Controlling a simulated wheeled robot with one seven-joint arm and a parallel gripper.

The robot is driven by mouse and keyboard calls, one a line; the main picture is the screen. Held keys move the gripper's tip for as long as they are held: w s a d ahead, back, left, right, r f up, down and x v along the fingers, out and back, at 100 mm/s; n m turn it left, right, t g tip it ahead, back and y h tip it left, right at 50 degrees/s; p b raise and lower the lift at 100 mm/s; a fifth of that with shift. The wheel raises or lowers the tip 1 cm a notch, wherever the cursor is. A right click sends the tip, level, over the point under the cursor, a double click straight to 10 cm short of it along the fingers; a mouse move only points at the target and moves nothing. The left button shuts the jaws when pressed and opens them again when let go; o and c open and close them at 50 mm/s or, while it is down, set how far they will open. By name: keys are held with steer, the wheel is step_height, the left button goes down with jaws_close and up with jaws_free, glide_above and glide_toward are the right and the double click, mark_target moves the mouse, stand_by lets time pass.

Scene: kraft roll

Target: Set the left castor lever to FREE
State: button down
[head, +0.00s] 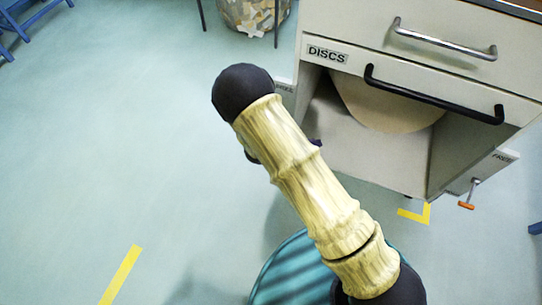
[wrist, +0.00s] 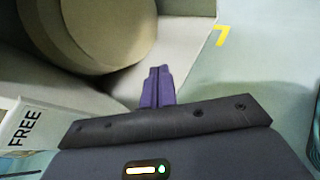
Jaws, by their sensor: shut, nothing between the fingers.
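The cabinet (head: 370,160) stands at the right in the head view. My arm crosses in front of its left lower side, and the left castor lever does not show in either view. A white plate lettered FREE (wrist: 22,128) shows at the left edge of the wrist view. Part of a label plate (head: 285,87) also shows at the cabinet's left side in the head view. My gripper (wrist: 157,72) has purple fingers that are shut and empty, to the right of the FREE plate. In the head view my arm mostly hides the gripper.
A lever with an orange tip (head: 466,205) hangs at the cabinet's right side. A large kraft roll (head: 390,105) lies in the open bay under the drawer labelled DISCS (head: 328,54). A bin (head: 255,15) stands behind.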

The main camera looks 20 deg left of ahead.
steer(key=s+a+f+n+t+y+b, duration=0.1)
steer(key=a+f+n+t+y+b, duration=0.3)
steer(key=a+f, duration=0.4)
steer(key=s+a+f+n+t+y+b, duration=0.2)
steer(key=a+f+n+t+y+b, duration=0.2)
steer(key=f, duration=0.9)
steer(key=a+n+b, duration=0.2)
steer(key=a+n, duration=0.1)
steer(key=a, duration=0.1)
steer(key=shift+a+f+n, duration=0.3)
steer(key=shift+a+n, duration=0.05)
steer(key=shift+n, duration=0.05)
steer(key=w+d+f+b, duration=0.15)
steer(key=w+b, duration=0.35)
steer(key=w, duration=0.5)
steer(key=shift+s+a+r+b, duration=0.1)
steer(key=shift+s+r+b, duration=0.1)
steer(key=shift+r, duration=0.45)
steer(key=shift+s+a+r+b, duration=0.1)
steer(key=shift+a+r+b, duration=0.1)
steer(key=shift+r, duration=0.5)
steer(key=shift+s+a+r+b, duration=0.1)
steer(key=shift+s+r+b, duration=0.1)
steer(key=shift+r, duration=0.45)
steer(key=shift+r+p, duration=0.15)
steer(key=shift+p, duration=0.15)
steer(key=shift+s+r+g+p, duration=0.15)
steer(key=shift+g+p, duration=0.15)
steer(key=shift+p, duration=0.15)
